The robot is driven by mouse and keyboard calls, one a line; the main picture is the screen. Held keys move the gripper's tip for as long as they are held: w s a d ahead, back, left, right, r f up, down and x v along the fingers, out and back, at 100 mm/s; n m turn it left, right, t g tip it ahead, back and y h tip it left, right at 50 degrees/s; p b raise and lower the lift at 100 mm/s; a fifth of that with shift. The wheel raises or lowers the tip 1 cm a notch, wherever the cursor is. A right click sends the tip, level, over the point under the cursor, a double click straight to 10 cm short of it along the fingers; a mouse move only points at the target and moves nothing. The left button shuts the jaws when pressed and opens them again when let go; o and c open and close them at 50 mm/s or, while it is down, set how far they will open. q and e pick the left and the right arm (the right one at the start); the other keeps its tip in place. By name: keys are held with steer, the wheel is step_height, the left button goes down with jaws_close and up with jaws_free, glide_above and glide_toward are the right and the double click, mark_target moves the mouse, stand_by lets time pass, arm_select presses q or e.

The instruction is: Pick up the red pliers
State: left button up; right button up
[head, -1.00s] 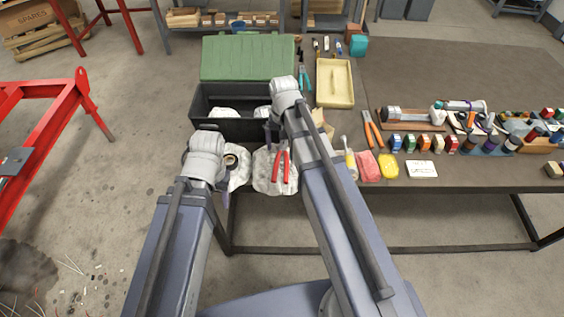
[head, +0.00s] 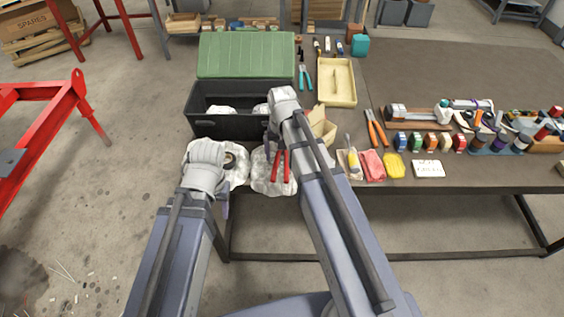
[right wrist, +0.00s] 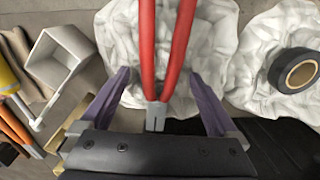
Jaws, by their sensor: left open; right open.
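The red pliers (head: 281,165) lie on a crumpled white cloth (head: 262,181) at the front edge of the table, below the dark toolbox. In the right wrist view their red handles (right wrist: 165,45) run up the middle and their grey head is at the lower end. My right gripper (right wrist: 157,100) is open, with its purple fingers on either side of the pliers and apart from them. In the head view the right wrist hides part of the pliers' head. My left gripper (head: 225,205) is open and empty, near the table's front edge; its fingers are mostly hidden by the arm.
A dark toolbox (head: 240,123) with a green lid stands behind the pliers. A black tape roll (right wrist: 296,70) lies on another crumpled white cloth beside them. A cream tray (head: 336,97) stands further back.

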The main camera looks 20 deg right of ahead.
steer(key=c, duration=1.3)
steer(key=shift+r, duration=0.15)
